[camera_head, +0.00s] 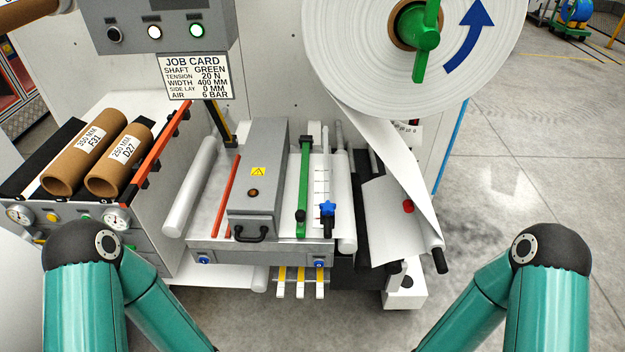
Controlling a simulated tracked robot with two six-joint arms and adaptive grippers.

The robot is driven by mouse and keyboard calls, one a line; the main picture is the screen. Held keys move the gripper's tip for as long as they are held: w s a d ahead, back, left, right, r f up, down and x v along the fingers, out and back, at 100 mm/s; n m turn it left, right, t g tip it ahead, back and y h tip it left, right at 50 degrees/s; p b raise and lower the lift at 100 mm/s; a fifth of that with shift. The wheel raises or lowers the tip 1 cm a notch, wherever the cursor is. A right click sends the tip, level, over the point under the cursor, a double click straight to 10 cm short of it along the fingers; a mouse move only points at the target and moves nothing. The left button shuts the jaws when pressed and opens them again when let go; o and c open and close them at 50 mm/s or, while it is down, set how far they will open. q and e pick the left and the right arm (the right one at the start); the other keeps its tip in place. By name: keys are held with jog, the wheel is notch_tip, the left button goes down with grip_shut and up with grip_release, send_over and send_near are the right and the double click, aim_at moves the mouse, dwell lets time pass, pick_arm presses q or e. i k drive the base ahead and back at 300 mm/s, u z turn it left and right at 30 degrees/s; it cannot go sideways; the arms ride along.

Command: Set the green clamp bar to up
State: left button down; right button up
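The green clamp bar (304,180) is a long narrow bar on the light splice table (270,246) in the middle of the view. It runs from the back of the table to the front, just right of a grey box, and appears to lie low along the surface. A dark piece (300,216) sits near its front end. Only teal upper parts of my two arms show, at the lower left and lower right. Both grippers are out of view.
The grey box (262,175) with a black handle stands left of the bar. A blue star knob (327,208) and a ruler strip are close on its right. An orange bar (226,195) lies further left. A large white roll (350,50) overhangs the right side.

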aim_at(301, 213)
jog(key=k, duration=1.3)
jog(key=z, duration=0.55)
jog(key=i, duration=1.85)
jog(key=u, duration=0.6)
